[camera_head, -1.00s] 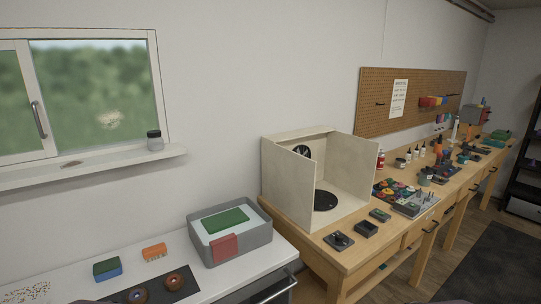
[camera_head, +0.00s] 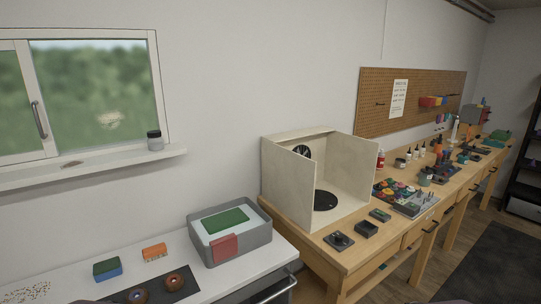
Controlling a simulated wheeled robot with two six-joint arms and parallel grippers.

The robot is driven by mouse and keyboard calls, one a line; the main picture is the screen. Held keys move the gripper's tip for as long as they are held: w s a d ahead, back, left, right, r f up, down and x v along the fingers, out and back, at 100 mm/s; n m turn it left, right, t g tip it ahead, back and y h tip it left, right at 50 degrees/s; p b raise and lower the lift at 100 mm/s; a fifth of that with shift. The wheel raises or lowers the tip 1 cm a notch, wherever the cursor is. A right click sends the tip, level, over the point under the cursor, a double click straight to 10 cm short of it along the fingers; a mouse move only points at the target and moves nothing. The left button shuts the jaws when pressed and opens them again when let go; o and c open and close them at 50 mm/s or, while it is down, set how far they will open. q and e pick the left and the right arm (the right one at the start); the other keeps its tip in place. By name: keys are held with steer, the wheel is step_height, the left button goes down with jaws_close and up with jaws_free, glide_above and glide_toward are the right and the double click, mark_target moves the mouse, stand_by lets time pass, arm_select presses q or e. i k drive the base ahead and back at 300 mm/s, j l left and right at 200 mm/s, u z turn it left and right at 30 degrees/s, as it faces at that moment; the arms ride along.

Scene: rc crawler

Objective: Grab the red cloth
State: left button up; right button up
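The red cloth (camera_head: 224,246) hangs over the front wall of a grey bin (camera_head: 258,241), near its middle. The bin stands on a white counter at the lower middle of the head view. A flat green piece (camera_head: 225,220) lies inside the bin, behind the cloth. Neither of my grippers can be made out in this view, and nothing is seen touching the cloth.
A green-and-blue sponge (camera_head: 107,269), an orange block (camera_head: 154,252) and a dark mat (camera_head: 180,289) with two round brown items lie left of the bin. A wooden booth (camera_head: 350,175) stands on the cluttered workbench to the right.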

mark_target(223, 248)
steer(key=i+l+u, duration=0.2)
steer(key=u, duration=0.25)
steer(key=i+l+u, duration=0.2)
steer(key=u, duration=0.25)
steer(key=i+l+u, duration=0.15)
steer(key=l+u, duration=0.7)
steer(key=i+l+u, duration=0.1)
steer(key=l+u, duration=0.35)
steer(key=j, duration=0.1)
